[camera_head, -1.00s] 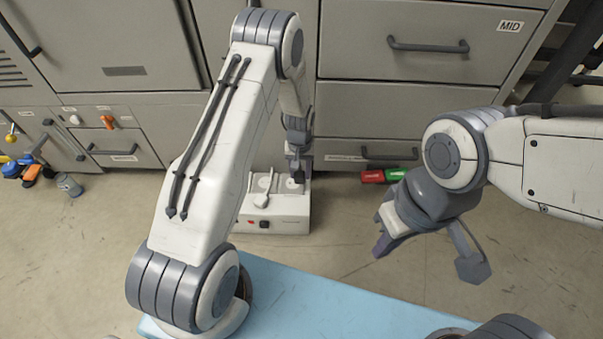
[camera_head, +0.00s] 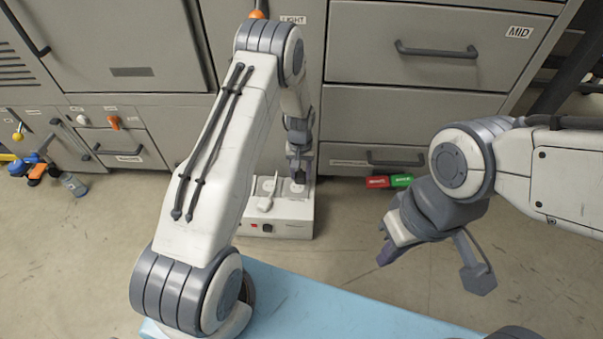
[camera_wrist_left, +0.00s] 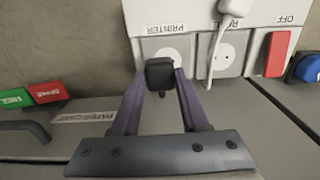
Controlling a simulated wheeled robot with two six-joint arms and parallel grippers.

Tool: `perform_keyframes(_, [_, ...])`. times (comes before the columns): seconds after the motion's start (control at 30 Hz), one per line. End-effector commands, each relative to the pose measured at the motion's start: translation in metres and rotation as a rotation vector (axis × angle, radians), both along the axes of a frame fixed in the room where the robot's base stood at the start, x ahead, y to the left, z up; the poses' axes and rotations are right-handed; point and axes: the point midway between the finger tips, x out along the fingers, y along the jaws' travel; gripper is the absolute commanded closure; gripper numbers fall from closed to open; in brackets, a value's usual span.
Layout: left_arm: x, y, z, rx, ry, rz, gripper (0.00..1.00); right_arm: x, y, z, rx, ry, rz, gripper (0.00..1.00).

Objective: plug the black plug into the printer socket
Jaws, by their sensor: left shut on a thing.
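The black plug (camera_wrist_left: 159,74) is between the purple fingers of my left gripper (camera_wrist_left: 160,82), which is shut on it. In the left wrist view the plug is just in front of the printer socket (camera_wrist_left: 172,54), below the PRINTER label, and overlaps its lower part. I cannot tell whether it touches the socket. The socket is on a white socket box (camera_head: 290,229), also seen in the head view, with my left gripper (camera_head: 298,176) over its right end. My right gripper (camera_head: 388,253) hangs over the floor at the right; its finger gap is unclear.
A white plug with a cord (camera_wrist_left: 222,38) sits at the neighbouring socket. A red switch (camera_wrist_left: 277,54) is beside it. Red and green blocks (camera_head: 389,181) lie on the floor by the grey drawers (camera_head: 410,115). A blue surface (camera_head: 320,302) is in front.

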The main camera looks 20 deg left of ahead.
Motion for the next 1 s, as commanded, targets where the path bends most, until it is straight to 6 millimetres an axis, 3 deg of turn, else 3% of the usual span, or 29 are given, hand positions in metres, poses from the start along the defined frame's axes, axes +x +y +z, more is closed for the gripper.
perform_keyframes(1.0, [0.002,0.010,-0.013,0.000,0.000,0.000,1.00,0.000,0.000,-0.007,0.000,0.000,0.000,1.00])
